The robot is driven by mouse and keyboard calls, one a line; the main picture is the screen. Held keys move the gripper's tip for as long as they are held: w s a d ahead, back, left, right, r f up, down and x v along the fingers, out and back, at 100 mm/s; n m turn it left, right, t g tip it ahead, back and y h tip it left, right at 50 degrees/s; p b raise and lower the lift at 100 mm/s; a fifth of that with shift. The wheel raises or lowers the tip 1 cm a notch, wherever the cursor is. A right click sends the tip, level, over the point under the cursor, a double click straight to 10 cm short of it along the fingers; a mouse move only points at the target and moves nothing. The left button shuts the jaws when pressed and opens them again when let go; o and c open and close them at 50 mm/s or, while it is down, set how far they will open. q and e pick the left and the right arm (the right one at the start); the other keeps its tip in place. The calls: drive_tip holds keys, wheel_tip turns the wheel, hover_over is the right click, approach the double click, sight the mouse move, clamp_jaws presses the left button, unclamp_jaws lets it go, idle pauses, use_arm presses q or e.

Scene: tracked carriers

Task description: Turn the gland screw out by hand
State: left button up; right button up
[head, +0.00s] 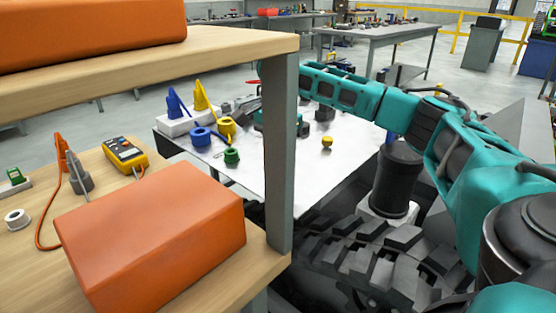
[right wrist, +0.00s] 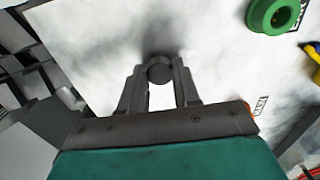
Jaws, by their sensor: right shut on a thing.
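My right gripper (right wrist: 159,72) is shut on a small dark round piece, seen end-on between its fingertips in the right wrist view. It looks like the gland screw (right wrist: 159,67), over a pale surface with dark smudges around it. I cannot tell whether it is still threaded in. In the head view my right arm reaches across the white panel (head: 325,170), and the shelf post partly hides its hand. The held piece cannot be made out there. My left gripper is not in view.
A yellow knob (head: 327,142) is on the panel. A shelf post (head: 280,150) and an orange box (head: 150,240) stand in front, left. A black track (head: 370,260) lies below.

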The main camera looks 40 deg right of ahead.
drive_tip(key=shift+c, duration=1)
drive_tip(key=n+p, duration=0.2)
drive_tip(key=shift+r+n, duration=0.2)
drive_tip(key=shift+n, duration=0.2)
drive_tip(key=n+p, duration=0.1)
drive_tip(key=n, duration=0.2)
drive_tip(key=shift+n+p, duration=0.3)
drive_tip(key=shift+n, duration=0.1)
drive_tip(key=n, duration=0.2)
drive_tip(key=shift+f+n+p, duration=0.15)
drive_tip(key=shift+n+p, duration=0.25)
drive_tip(key=n+p, duration=0.1)
drive_tip(key=n, duration=0.2)
drive_tip(key=shift+n, duration=1)
